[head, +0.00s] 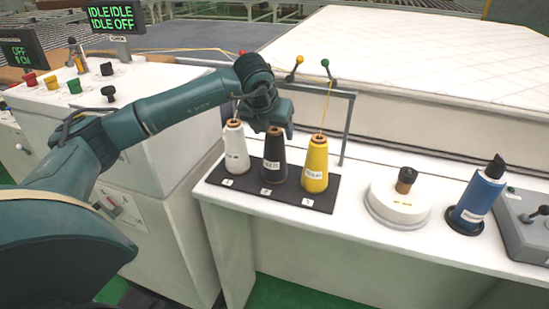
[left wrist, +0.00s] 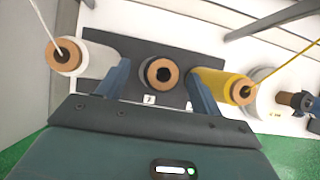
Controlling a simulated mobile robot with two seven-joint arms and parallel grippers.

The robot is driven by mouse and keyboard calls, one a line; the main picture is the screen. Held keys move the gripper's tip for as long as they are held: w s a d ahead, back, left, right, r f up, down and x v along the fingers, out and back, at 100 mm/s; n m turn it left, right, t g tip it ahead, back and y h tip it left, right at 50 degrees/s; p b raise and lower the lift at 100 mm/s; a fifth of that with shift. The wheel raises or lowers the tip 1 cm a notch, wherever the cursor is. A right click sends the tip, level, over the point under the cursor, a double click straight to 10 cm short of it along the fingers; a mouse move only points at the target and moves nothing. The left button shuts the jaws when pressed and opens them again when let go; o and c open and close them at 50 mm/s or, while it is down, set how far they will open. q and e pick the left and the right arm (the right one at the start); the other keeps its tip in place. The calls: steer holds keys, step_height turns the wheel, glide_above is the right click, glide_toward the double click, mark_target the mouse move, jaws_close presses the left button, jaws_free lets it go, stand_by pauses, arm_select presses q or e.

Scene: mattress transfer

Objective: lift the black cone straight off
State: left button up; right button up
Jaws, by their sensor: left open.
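The black cone (head: 273,158) stands upright in the middle of a dark base plate (head: 318,203), between a white cone (head: 236,148) and a yellow cone (head: 315,168). In the left wrist view the black cone's brown top ring (left wrist: 161,74) shows between my two fingers. My left gripper (head: 272,128) is over the black cone; in the left wrist view (left wrist: 160,80) its fingers are apart, one on each side of the cone, and it holds nothing. Whether a finger touches a neighbouring cone, I cannot tell. My right gripper is not in view.
Threads run up from the white and yellow cones to a grey frame (head: 349,125) behind. To the right on the white table (head: 350,205) stand a round white holder (head: 397,207) and a blue bottle-like item (head: 479,195). A control cabinet (head: 85,95) stands at left.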

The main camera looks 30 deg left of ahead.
mark_target(275, 154)
arm_select(q)
steer(key=x, duration=0.4)
steer(key=shift+d+f+p, duration=0.15)
steer(key=shift+f+p, duration=0.2)
steer(key=shift+p, duration=0.05)
steer(key=shift+r, duration=0.1)
jaws_close()
